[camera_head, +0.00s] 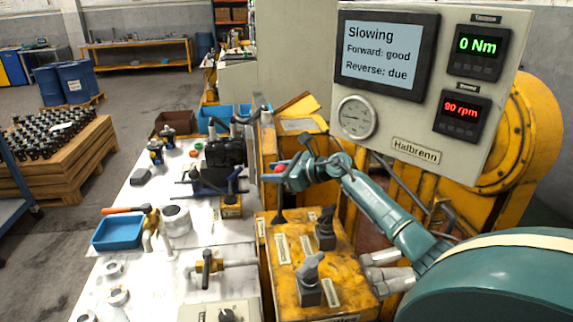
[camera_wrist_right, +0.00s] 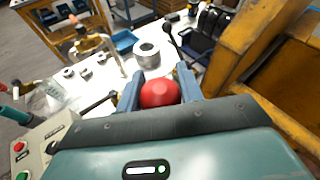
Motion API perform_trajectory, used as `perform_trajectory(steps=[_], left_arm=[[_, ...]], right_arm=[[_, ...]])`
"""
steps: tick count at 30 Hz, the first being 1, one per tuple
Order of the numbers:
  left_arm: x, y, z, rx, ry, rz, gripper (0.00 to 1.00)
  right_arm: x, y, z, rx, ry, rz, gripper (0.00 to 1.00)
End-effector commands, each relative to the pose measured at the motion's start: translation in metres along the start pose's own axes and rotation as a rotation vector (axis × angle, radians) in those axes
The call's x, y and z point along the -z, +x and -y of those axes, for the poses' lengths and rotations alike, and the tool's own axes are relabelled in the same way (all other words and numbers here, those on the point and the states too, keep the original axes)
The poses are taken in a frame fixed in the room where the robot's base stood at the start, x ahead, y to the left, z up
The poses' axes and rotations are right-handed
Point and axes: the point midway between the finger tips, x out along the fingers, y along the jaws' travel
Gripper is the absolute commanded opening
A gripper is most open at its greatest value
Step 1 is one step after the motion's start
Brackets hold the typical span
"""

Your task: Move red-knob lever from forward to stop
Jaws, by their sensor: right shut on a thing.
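The lever's red knob (camera_head: 280,168) shows at the tip of my right gripper (camera_head: 284,177) in the head view. In the right wrist view the red knob (camera_wrist_right: 160,93) sits between the two fingers of my right gripper (camera_wrist_right: 158,88), which is shut on it. The lever's dark boot (camera_head: 280,217) shows below, at the far left of the yellow control box (camera_head: 330,252). Most of its shaft is hidden or hard to make out. The display (camera_head: 385,55) reads "Slowing", "Forward: good", "Reverse: due". My left gripper is not in view.
Two other black levers (camera_head: 325,232) (camera_head: 310,278) stand on the yellow box, beside small plates too small to read. The gauges read 0 Nm (camera_head: 478,46) and 90 rpm (camera_head: 462,114). A white bench (camera_head: 140,225) with a blue tray (camera_head: 118,232) and fittings lies left.

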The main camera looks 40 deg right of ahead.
Motion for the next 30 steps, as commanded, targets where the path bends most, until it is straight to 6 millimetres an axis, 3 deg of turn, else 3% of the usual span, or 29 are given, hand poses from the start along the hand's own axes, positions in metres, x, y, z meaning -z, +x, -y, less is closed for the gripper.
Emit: perform_trajectory(steps=[14, 15, 21, 30], left_arm=[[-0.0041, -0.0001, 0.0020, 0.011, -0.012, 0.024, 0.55], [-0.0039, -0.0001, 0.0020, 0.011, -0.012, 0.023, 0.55], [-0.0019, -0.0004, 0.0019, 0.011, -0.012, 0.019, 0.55], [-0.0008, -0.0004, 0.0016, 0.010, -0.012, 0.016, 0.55]], right_arm=[[-0.0020, 0.0059, -0.0045, 0.003, -0.029, -0.039, 0.00], [-0.0020, 0.0059, -0.0045, 0.003, -0.028, -0.039, 0.40], [-0.0021, 0.0059, -0.0045, 0.002, -0.028, -0.038, 0.56], [-0.0015, 0.0032, -0.0043, 0.003, -0.028, -0.038, 0.57]])
